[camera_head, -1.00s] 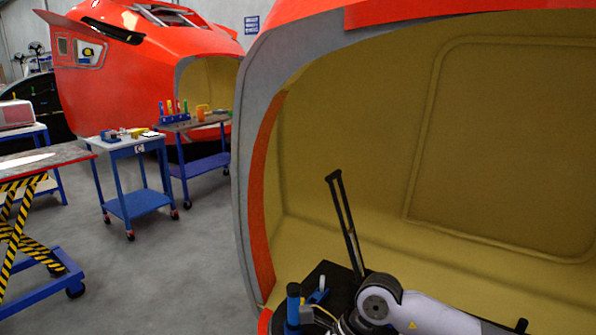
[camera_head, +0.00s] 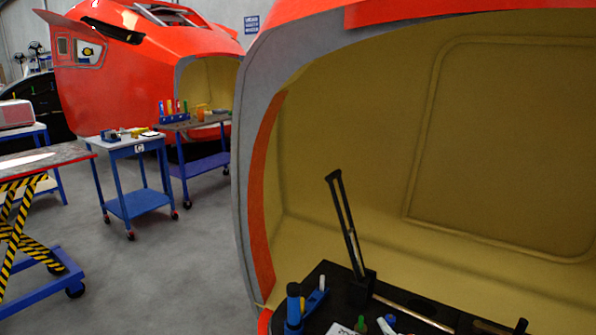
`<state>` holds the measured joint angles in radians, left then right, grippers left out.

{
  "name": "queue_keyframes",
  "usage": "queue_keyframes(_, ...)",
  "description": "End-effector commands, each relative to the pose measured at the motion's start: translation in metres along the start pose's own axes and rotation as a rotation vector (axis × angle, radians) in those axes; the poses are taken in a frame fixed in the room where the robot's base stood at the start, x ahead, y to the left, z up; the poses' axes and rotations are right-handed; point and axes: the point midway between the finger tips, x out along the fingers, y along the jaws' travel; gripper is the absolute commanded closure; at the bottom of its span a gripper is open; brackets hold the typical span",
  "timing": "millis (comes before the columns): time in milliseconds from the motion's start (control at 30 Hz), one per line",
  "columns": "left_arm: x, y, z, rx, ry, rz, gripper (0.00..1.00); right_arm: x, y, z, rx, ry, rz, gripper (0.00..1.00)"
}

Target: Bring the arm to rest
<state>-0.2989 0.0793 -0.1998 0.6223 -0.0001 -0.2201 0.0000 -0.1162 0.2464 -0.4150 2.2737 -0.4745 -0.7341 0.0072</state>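Neither of my grippers shows in the head view, and no arm link is in the picture. What they hold, if anything, cannot be seen. A black tray-like surface (camera_head: 323,270) is at the bottom, carrying a dark blue bottle (camera_head: 293,305) with a black top, a small blue holder (camera_head: 314,300) and several small coloured items. A slim black upright frame (camera_head: 346,222) stands at its back, tilted to the left.
A large orange nosecone (camera_head: 265,200) with a yellow inside (camera_head: 380,130) fills the right side, close by. Another orange nosecone (camera_head: 130,85) stands at the back left. Two blue trolleys (camera_head: 135,205) (camera_head: 203,165) and a striped lift table (camera_head: 45,155) stand left. Grey floor (camera_head: 190,270) is open between.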

Motion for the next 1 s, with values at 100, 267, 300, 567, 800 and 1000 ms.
queue_keyframes(100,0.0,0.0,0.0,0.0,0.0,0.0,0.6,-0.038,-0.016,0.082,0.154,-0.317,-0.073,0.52)
queue_keyframes(267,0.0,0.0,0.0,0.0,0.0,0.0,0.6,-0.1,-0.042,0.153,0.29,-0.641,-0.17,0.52)
queue_keyframes(300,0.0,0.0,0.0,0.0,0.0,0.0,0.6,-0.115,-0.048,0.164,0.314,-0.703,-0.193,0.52)
queue_keyframes(567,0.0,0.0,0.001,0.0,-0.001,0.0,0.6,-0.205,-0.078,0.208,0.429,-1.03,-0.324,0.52)
queue_keyframes(800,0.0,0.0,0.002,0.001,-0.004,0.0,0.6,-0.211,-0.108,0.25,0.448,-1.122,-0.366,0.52)
queue_keyframes(1000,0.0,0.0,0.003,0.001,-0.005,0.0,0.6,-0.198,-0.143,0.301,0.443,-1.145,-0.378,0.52)
